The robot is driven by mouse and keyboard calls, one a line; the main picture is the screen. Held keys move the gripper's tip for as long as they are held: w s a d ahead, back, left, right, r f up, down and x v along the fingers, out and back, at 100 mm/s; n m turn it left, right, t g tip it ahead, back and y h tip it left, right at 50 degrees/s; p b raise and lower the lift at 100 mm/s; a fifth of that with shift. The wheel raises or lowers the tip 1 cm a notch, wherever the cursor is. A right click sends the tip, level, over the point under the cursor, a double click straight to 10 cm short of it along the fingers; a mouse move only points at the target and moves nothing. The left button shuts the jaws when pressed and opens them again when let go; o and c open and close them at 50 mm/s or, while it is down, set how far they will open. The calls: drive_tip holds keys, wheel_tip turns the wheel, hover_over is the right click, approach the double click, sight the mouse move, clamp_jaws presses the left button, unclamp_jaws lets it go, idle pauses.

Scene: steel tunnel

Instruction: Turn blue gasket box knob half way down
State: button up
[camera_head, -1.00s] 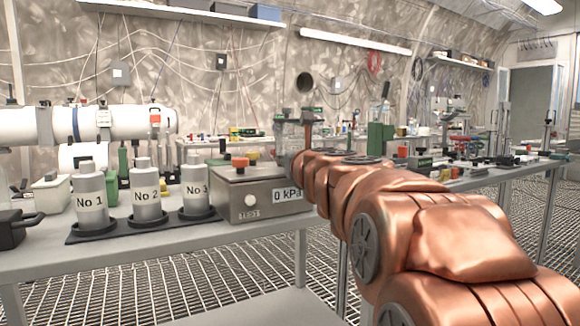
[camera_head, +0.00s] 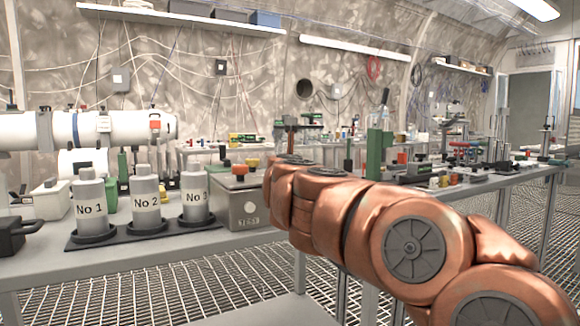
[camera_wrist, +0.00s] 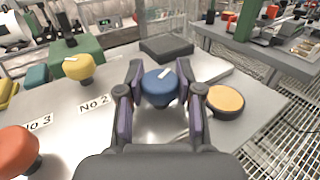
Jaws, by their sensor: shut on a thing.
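A blue knob (camera_wrist: 160,88) with a white mark on its top sits between the fingers of my gripper (camera_wrist: 160,100) in the wrist view. The fingers are shut on its two sides. The white mark slants up to the right. My copper arm hides the gripper and the blue knob in the head view. A yellow knob (camera_wrist: 78,67) beside the label No 2 and an orange-red knob (camera_wrist: 18,145) beside the label No 3 stand to the left in the wrist view.
A flat orange disc (camera_wrist: 226,100) lies right of my gripper. A dark box (camera_wrist: 166,48) is just beyond it. In the head view, a grey TEST box (camera_head: 240,200) and several numbered canisters (camera_head: 146,200) stand on the left table. Grated floor (camera_head: 200,280) is below.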

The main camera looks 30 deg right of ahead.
drive_tip(key=shift+s+d+r, duration=0.15)
drive_tip(key=shift+s+r, duration=0.05)
drive_tip(key=shift+r, duration=0.1)
drive_tip(key=o, duration=0.9)
drive_tip(key=shift+o, duration=1.4)
drive_tip(key=shift+w+f, duration=0.1)
drive_tip(key=shift+f, duration=0.05)
drive_tip(key=shift+a, duration=0.2)
drive_tip(key=shift+a, duration=0.1)
drive_tip(key=v, duration=0.7)
drive_tip(key=shift+s, duration=0.2)
